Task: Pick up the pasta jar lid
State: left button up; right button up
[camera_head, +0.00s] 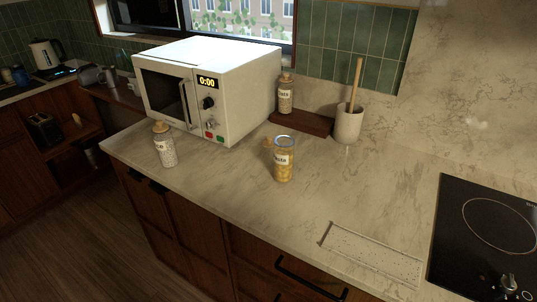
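The pasta jar (284,164) stands upright on the marble counter in front of the microwave's right side. It is clear glass with a white label and yellow pasta inside, and its top looks open. A small tan, cork-like lid (267,142) shows just left of the jar's rim. It appears to lie on the counter, partly behind the jar; I cannot tell whether it touches the jar. Neither of my grippers is in view.
A white microwave (217,85) stands behind left. A corked jar (165,150) is at the front left. Another jar (285,97) stands on a dark wooden block (302,122), beside a utensil crock (348,125). A black hob (490,230) is right.

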aim_at(267, 143)
jog(key=i+j+z, duration=0.15)
jog(key=j, duration=0.2)
jog(key=i+j+z, duration=0.15)
jog(key=j, duration=0.25)
jog(key=i+j+z, duration=0.1)
jog(key=j, duration=0.3)
jog(key=i, duration=0.05)
